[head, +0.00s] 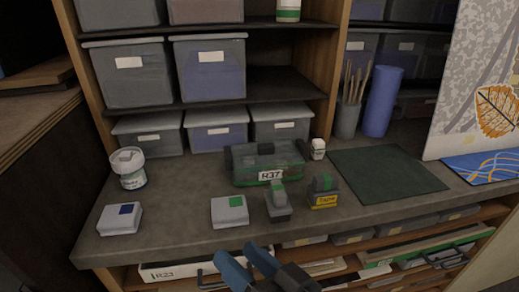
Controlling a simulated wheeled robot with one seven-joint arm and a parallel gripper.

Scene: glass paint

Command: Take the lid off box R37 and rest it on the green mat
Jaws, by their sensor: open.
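Box R37 (241,177) is a translucent green box with a white R37 label on its front. It stands on the grey worktop near the middle of the head view. Its lid (287,152) is on top, with a dark handle block at its middle. The dark green mat (385,174) lies flat and bare on the worktop to the right of the box.
A white pot (131,180), two white boxes with a blue (119,220) and a green square (229,213), and two dark blocks (278,209) (323,187) stand around the box. A small white bottle (318,150) is between box and mat. Brushes and a blue roll (382,102) stand behind the mat.

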